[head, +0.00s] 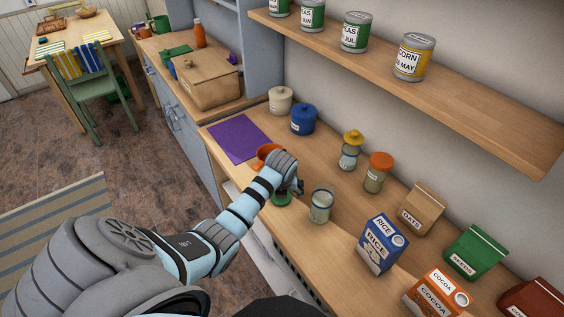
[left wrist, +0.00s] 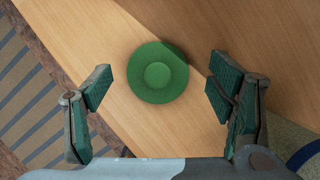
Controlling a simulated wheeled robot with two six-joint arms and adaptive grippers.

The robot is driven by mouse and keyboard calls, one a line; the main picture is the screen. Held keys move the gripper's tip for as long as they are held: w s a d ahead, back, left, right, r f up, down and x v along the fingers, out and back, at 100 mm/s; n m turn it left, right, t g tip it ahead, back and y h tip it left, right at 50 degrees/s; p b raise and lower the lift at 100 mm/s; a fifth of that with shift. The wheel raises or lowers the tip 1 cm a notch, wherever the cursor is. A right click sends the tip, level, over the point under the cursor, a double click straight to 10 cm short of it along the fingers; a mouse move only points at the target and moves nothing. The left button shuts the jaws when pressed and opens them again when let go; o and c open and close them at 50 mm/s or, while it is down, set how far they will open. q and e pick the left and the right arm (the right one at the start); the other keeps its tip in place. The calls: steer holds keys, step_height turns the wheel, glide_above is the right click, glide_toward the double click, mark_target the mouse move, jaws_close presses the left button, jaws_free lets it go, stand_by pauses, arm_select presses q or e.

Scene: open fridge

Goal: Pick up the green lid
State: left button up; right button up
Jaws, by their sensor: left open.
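The green lid (left wrist: 158,72) is a round disc with a raised knob. It lies on the wooden counter, between and just ahead of my open left gripper (left wrist: 160,88) in the left wrist view. In the head view the green lid (head: 281,199) shows partly below my left gripper (head: 293,190), which hides some of it. My left gripper is empty, with its fingers apart on either side of the lid. An open glass jar (head: 321,206) stands just right of it. My right gripper is in neither view.
An orange bowl-like item (head: 268,153) sits behind my left wrist, near a purple mat (head: 238,138). Jars with yellow (head: 350,150) and orange (head: 377,172) lids stand farther back. A rice box (head: 381,243) stands to the right. A shelf (head: 420,85) with cans overhangs the counter.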

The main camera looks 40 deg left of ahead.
arm_select(q)
steer(key=shift+x, duration=0.85)
steer(key=shift+s+r, duration=0.15)
steer(key=shift+s, duration=0.05)
steer(key=shift+c, duration=0.8)
steer(key=c, duration=0.8)
steer(key=shift+c, duration=0.2)
